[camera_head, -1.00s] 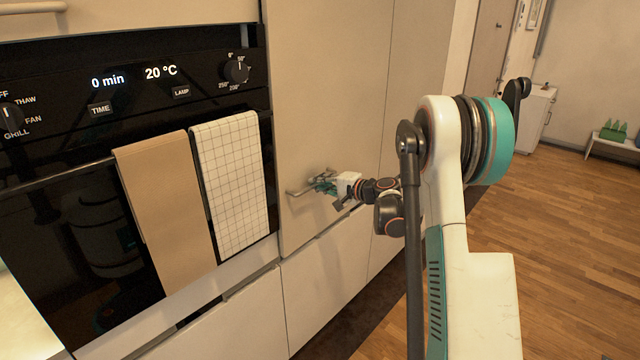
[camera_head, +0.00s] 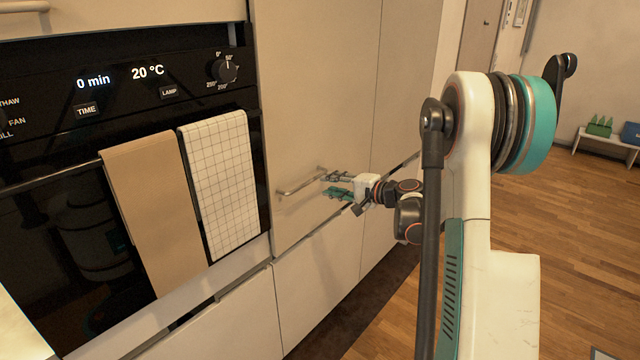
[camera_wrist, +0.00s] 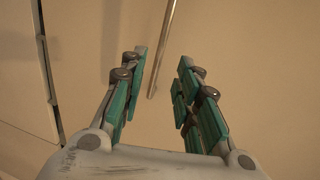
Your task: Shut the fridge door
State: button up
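The fridge door looks to be the tall beige cabinet front (camera_head: 315,85) right of the oven, with a metal bar handle (camera_head: 301,182) low on it. The door looks flush with the fronts around it. My gripper (camera_head: 334,184) is open just right of the handle's right end. In the wrist view the handle bar (camera_wrist: 164,45) runs up beyond the gap between my open fingers (camera_wrist: 157,88), and nothing is between the pads. The door surface (camera_wrist: 235,60) fills the background there.
A black oven (camera_head: 60,220) with a tan towel (camera_head: 155,210) and a checked towel (camera_head: 220,180) stands at left. Lower cabinet fronts (camera_head: 320,270) run below the door. Wooden floor (camera_head: 585,240) is open at right, with a low bench (camera_head: 605,146) at the back.

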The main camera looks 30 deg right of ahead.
jog(key=shift+v, duration=1.45)
